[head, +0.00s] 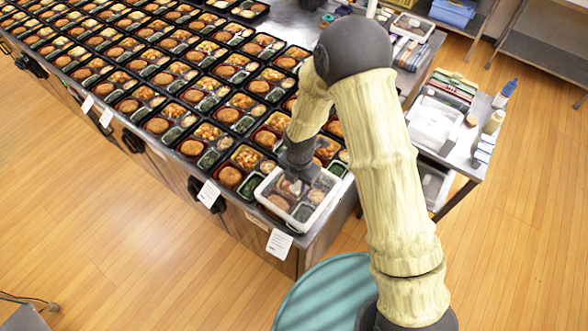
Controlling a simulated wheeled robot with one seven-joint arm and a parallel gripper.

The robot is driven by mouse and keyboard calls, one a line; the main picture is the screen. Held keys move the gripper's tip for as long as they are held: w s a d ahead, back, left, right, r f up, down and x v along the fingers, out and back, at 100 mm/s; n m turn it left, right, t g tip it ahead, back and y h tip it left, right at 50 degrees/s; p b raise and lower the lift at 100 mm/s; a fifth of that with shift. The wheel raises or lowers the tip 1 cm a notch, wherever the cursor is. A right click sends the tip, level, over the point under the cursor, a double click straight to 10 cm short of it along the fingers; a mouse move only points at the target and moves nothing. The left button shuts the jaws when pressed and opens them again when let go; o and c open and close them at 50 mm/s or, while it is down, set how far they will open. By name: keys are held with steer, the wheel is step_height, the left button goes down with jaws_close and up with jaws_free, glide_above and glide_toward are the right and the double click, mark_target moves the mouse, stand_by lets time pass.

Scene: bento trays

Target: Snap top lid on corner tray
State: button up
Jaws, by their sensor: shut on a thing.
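The corner tray (276,220) is at the front right corner of the steel table, with a clear lid (318,208) over it. Food shows through the lid. The lid appears to lie on or just above the tray; I cannot tell whether its edges are seated. My gripper (293,186) points down at the middle of the lid and is shut on it. The fingertips are small and partly hidden by my arm.
Many open black trays (205,131) of food fill the table behind and left of the corner. A side cart (461,150) with bottles and containers stands to the right. Wooden floor (130,240) is free in front.

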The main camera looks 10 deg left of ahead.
mark_target(294, 188)
steer(key=shift+a+r+p, duration=0.35)
steer(key=shift+a+r, duration=0.2)
steer(key=shift+r, duration=0.3)
steer(key=shift+a+n, duration=0.25)
steer(key=shift+n, duration=0.05)
steer(key=shift+f, duration=0.15)
steer(key=shift+w+f+b, duration=0.1)
steer(key=shift+f+b, duration=2.2)
steer(key=shift+f, duration=0.7)
steer(key=shift+f+b, duration=1.15)
steer(key=shift+f, duration=0.4)
steer(key=o, duration=1.6)
steer(key=shift+c, duration=0.2)
steer(key=shift+r, duration=0.1)
